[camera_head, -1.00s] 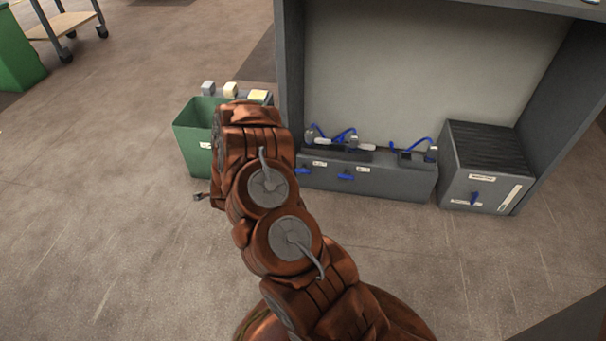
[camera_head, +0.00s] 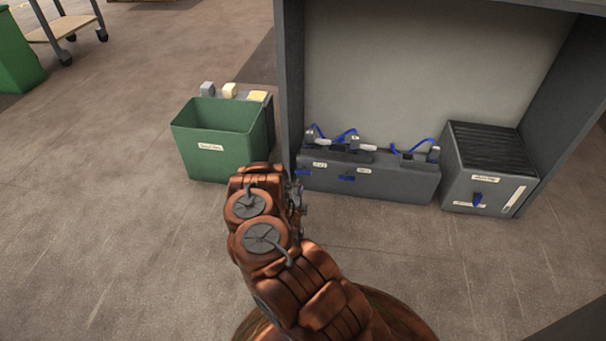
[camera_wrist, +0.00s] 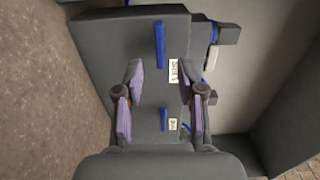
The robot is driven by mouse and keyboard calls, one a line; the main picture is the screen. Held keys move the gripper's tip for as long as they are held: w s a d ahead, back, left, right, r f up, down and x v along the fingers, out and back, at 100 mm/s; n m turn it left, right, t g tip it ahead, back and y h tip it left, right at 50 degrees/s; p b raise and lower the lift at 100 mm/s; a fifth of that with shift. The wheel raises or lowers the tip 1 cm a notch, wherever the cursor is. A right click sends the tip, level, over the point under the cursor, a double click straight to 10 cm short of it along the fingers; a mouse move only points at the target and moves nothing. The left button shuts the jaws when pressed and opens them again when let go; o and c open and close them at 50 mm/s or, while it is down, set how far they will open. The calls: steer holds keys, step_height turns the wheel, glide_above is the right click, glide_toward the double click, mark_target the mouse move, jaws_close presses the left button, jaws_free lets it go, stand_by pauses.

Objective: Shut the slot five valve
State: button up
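The grey valve block (camera_head: 395,185) sits low against the back panel, with two blue valve handles on its front. The left handle (camera_head: 303,173) also shows in the wrist view (camera_wrist: 159,44), beside a white label (camera_wrist: 173,70) that seems to read slot 5. The other handle (camera_head: 347,178) shows lower in the wrist view (camera_wrist: 164,119), by a smaller label (camera_wrist: 173,124) I cannot read. Both handles lie along the block's length. My gripper (camera_wrist: 161,82) is open and empty, facing the block front, its fingers either side of the handles' line. The head view mostly hides it behind my arm.
A green bin (camera_head: 222,155) stands left of the frame post. A grey vented box (camera_head: 484,190) with a downward-pointing blue handle stands right of the block. Blue hoses (camera_head: 411,147) loop above the block. Floor in front is clear.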

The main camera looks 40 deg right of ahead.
mark_target(302, 174)
steer(key=b+x, duration=0.2)
steer(key=x, duration=0.5)
steer(key=shift+w+d, duration=0.15)
steer(key=shift+d, duration=0.1)
jaws_close()
